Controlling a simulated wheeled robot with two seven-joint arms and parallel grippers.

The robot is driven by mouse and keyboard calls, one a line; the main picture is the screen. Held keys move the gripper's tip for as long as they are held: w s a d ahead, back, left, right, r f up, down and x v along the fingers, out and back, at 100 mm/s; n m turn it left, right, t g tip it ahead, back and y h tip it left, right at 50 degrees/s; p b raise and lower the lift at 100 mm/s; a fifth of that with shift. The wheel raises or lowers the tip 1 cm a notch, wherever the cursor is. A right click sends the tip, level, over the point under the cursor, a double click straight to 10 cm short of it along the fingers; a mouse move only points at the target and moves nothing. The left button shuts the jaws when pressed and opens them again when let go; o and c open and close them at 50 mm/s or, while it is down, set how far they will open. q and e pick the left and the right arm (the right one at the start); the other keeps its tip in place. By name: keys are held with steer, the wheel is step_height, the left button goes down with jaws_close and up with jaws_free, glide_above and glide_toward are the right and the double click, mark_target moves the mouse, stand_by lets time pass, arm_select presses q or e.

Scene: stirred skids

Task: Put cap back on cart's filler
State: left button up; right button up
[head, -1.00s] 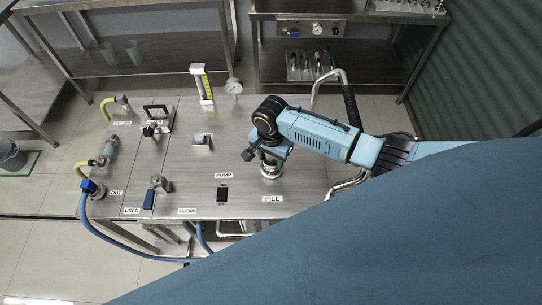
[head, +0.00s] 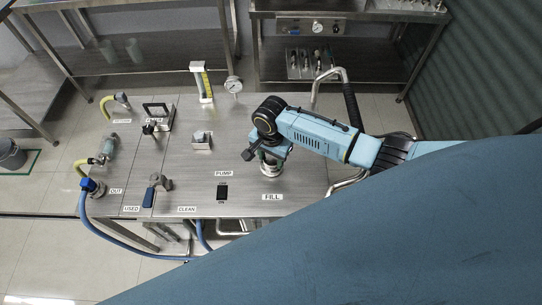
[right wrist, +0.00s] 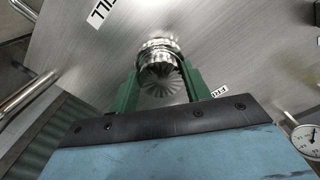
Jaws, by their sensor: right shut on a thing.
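My right gripper (head: 266,157) is over the steel cart top (head: 240,135), beside the FILL label (head: 272,197). In the right wrist view its green fingers (right wrist: 161,80) are shut on the shiny ribbed metal cap (right wrist: 162,71). The round metal filler (head: 271,171) shows just below the gripper in the head view. In the wrist view the cap lines up with the filler's ring (right wrist: 158,43). I cannot tell whether the cap is seated or just above it. My left gripper is not in view.
On the cart stand a gauge (head: 233,85), a yellow-marked flow meter (head: 202,84), a small metal block (head: 201,142), a black switch (head: 222,192) and a blue-handled valve (head: 154,190). A blue hose (head: 110,233) hangs along the front left. The cart's handle (head: 345,88) is behind my right arm.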

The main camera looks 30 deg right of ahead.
stand_by(0.3)
steer(key=o, duration=1.6)
steer(key=shift+c, duration=0.2)
step_height(320, 180, up, 6)
steer(key=p, duration=0.6)
steer(key=shift+f+p, duration=0.25)
steer(key=shift+p, duration=0.05)
steer(key=shift+r+p, duration=0.6)
steer(key=shift+r, duration=0.65)
